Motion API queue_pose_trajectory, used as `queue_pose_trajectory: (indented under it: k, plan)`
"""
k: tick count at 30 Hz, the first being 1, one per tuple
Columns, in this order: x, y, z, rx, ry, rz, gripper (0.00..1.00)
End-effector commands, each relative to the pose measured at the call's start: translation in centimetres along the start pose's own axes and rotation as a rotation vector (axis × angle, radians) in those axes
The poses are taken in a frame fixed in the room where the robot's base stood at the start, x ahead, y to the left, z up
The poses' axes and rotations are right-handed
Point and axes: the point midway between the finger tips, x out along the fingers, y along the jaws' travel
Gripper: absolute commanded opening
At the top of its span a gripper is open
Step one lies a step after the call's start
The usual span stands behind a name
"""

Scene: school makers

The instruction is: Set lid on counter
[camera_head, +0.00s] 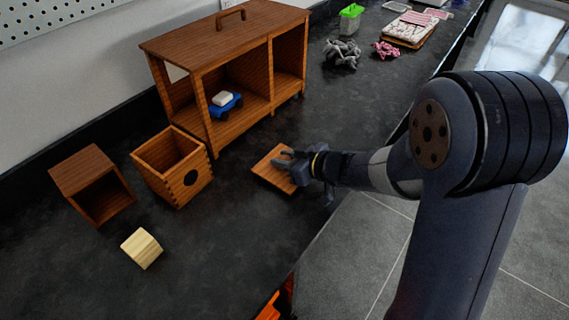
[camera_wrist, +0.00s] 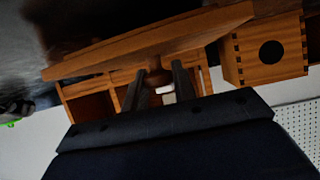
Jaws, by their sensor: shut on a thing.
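The lid (camera_head: 268,171) is a flat square of brown wood. In the head view it is at or just above the dark counter (camera_head: 225,240), right of the open wooden box; I cannot tell whether it touches. In the wrist view the lid (camera_wrist: 150,45) spans the upper part, seen nearly edge-on, with a knob between the fingers. My gripper (camera_head: 284,160) is shut on the lid's knob; its two dark fingers (camera_wrist: 161,88) also show in the wrist view. The fingers and wrist hide part of the lid in the head view.
An open wooden box (camera_head: 172,170) with a round hole, another wooden box (camera_head: 92,180) on its side, and a pale block (camera_head: 141,249) stand left. A wooden cabinet (camera_head: 230,38) holding a blue toy car (camera_head: 226,104) stands behind. The counter's front middle is clear.

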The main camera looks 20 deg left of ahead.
Motion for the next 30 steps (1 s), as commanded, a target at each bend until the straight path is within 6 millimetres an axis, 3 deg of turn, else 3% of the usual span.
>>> queue_pose_trajectory:
  k: [1, 12, 13, 18, 21, 30]
  plan:
    - [0.37, 0.01, 0.78, 0.003, 0.000, 0.000, 0.02]
    - [0.50, 0.01, 1.04, 0.000, 0.001, 0.001, 0.02]
    - [0.50, 0.01, 1.05, 0.000, 0.000, 0.001, 0.27]
    - [0.47, 0.01, 0.98, 0.000, 0.001, 0.001, 0.41]
    - [0.46, 0.01, 0.97, 0.000, 0.001, 0.001, 0.48]
    - [0.21, 0.02, 0.46, 0.000, 0.002, 0.001, 0.48]
